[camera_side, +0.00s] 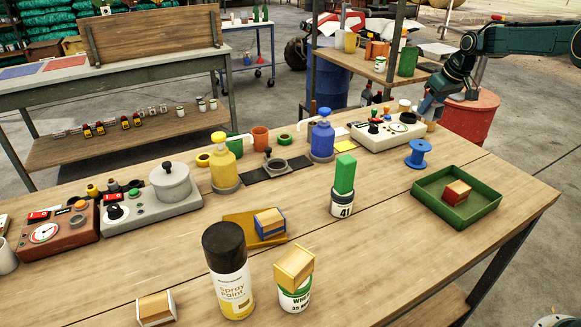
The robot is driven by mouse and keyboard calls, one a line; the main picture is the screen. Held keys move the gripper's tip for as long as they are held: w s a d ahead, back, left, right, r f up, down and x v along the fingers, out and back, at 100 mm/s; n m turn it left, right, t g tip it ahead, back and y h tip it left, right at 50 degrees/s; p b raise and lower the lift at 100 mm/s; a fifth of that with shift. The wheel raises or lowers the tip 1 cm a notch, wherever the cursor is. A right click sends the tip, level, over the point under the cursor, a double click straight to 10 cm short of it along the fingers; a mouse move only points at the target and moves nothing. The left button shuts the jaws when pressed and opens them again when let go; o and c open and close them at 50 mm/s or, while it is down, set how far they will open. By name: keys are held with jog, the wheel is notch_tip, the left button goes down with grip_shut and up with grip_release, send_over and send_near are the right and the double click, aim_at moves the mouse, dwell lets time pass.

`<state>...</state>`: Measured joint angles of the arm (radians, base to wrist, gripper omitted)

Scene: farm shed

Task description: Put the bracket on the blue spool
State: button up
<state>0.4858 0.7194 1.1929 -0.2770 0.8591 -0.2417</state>
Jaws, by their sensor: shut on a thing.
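The blue spool (418,153) stands upright on the wooden table, left of and behind the green tray, with nothing on it. My gripper (430,110) is at the table's back right, beside the right end of the cream control box and behind the spool. It is shut on a small tan thing (432,126), apparently the bracket. That thing is small and partly hidden, so its shape is unclear. It is apart from the spool.
The green tray (457,197) holds a red-and-wood block. The cream control box (387,133) is left of my gripper. A green block (344,174) stands on a white can. A blue-topped bottle (322,137) stands further left. Bare table surrounds the spool's front.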

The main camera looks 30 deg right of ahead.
notch_tip(320, 180, down, 5)
dwell(0.3)
jog(key=shift+f, duration=2.1)
jog(key=shift+f, duration=0.2)
jog(key=o, duration=1)
jog(key=shift+o, duration=0.2)
jog(key=shift+r, duration=0.1)
jog(key=v, duration=1.2)
jog(key=shift+r, duration=0.1)
